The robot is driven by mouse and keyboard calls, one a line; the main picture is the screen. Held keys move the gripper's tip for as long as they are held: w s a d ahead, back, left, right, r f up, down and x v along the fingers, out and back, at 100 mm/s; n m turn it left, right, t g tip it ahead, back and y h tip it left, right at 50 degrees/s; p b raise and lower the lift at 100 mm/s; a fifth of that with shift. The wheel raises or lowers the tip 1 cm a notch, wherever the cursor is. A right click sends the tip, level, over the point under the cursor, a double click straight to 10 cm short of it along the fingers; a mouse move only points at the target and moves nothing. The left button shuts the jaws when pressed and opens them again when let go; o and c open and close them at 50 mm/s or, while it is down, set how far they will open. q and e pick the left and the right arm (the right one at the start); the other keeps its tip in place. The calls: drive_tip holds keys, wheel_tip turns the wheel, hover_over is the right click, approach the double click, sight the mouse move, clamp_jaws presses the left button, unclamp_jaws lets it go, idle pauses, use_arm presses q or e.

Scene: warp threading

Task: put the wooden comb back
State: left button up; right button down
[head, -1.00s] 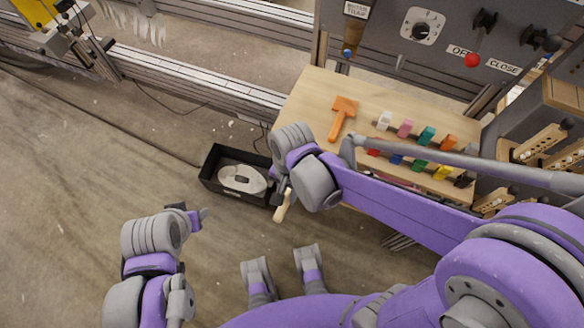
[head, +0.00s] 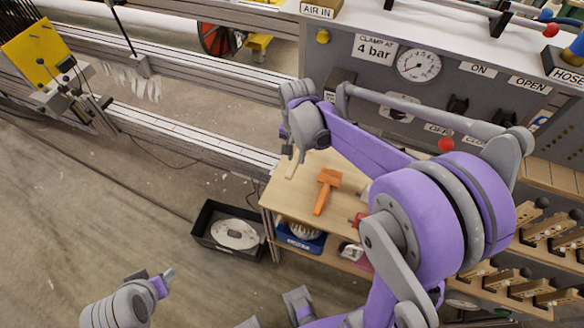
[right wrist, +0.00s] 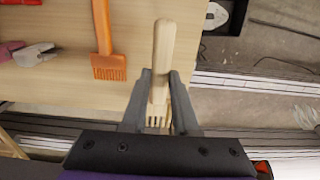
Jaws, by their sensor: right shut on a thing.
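The pale wooden comb (right wrist: 162,55) is between the fingers of my right gripper (right wrist: 157,100) in the right wrist view. Its rounded handle sticks out past the fingertips, and its toothed end lies back between the fingers. In the head view my right gripper (head: 291,150) holds the comb (head: 291,170) over the far left part of the wooden tabletop (head: 290,205). An orange comb (head: 326,190) lies on the tabletop, to the right of the held comb. My left gripper (head: 163,284) is at the bottom left, empty over the floor; its finger opening is unclear.
A black bin (head: 200,232) with a white coil stands on the floor left of the table. A blue bin (head: 300,240) is under the tabletop. A grey control panel (head: 345,45) rises behind. Racks with wooden pieces (head: 545,228) stand at right.

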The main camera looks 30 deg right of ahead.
sight(296, 178)
wheel_tip(296, 178, down, 8)
drive_tip(key=shift+s+f+b, duration=0.1)
drive_tip(key=shift+b, duration=0.2)
drive_tip(key=shift+a+f, duration=0.1)
drive_tip(key=c, duration=1.1)
unclamp_jaws()
drive_tip(key=shift+f, duration=0.1)
drive_tip(key=o, duration=0.4)
drive_tip(key=shift+r, duration=0.65)
wheel_tip(296, 178, up, 11)
drive_tip(key=shift+s+r+p, duration=0.1)
drive_tip(key=shift+p, duration=0.5)
drive_tip(key=s+a+n+t, duration=0.1)
drive_tip(key=s+a+n, duration=0.1)
drive_tip(key=s, duration=0.3)
drive_tip(key=s+a+n+t, duration=0.2)
drive_tip(key=s+n, duration=0.2)
drive_tip(key=s, duration=0.1)
drive_tip(key=s+a+n+t, duration=0.2)
drive_tip(key=s+n, duration=0.2)
drive_tip(key=s, duration=0.1)
drive_tip(key=shift+s+a+f, duration=0.3)
drive_tip(key=shift+s+a, duration=0.1)
